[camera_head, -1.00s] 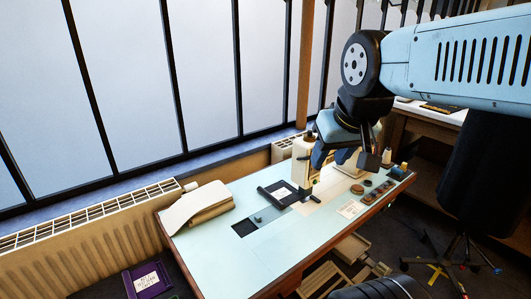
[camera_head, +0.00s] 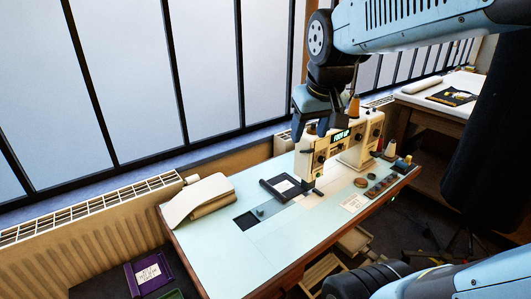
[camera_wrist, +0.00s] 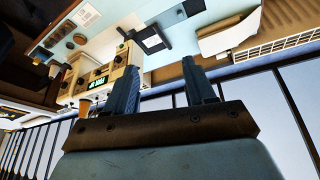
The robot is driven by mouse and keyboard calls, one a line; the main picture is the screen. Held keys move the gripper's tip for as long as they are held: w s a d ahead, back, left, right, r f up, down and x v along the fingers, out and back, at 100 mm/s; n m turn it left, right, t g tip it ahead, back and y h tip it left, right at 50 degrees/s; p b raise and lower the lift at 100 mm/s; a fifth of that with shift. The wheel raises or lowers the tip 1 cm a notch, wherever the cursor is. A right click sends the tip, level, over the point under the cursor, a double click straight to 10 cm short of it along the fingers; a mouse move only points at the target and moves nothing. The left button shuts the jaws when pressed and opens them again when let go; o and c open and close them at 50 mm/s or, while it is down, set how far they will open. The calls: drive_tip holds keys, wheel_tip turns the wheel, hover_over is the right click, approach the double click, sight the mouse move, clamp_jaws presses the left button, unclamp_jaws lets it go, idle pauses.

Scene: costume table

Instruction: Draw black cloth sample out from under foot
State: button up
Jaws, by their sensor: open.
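A flat black piece with a white label (camera_head: 283,187) lies on the pale table, left of the sewing machine's needle end; it also shows in the wrist view (camera_wrist: 152,40). I cannot tell how far it reaches beneath the foot. The cream sewing machine (camera_head: 352,143) has a lit display whose green text seems to read "FOOT UP". My gripper (camera_head: 298,138) is above and behind the machine's left end, partly hidden by its own wrist. In the wrist view my gripper (camera_wrist: 160,58) has its fingers apart with nothing between them, clear of the black piece.
A dark square (camera_head: 246,222) with a small knob lies on the table's front left. Folded cream cloth (camera_head: 200,200) lies at the left end. Round dark pieces, spools (camera_head: 390,150) and a paper card (camera_head: 355,203) are at the right. A radiator (camera_head: 95,225) and window stand behind.

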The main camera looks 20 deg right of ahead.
drive_tip(key=w+f+n+g, duration=0.1)
drive_tip(key=w+f, duration=0.2)
drive_tip(key=w, duration=0.6)
drive_tip(key=n+g, duration=0.3)
drive_tip(key=g, duration=0.1)
hover_over(272, 188)
wheel_tip(272, 188, down, 21)
drive_tip(key=shift+w+d, duration=0.1)
drive_tip(key=shift+f, duration=0.15)
wheel_tip(272, 188, down, 14)
drive_tip(key=shift+r, duration=0.25)
clamp_jaws()
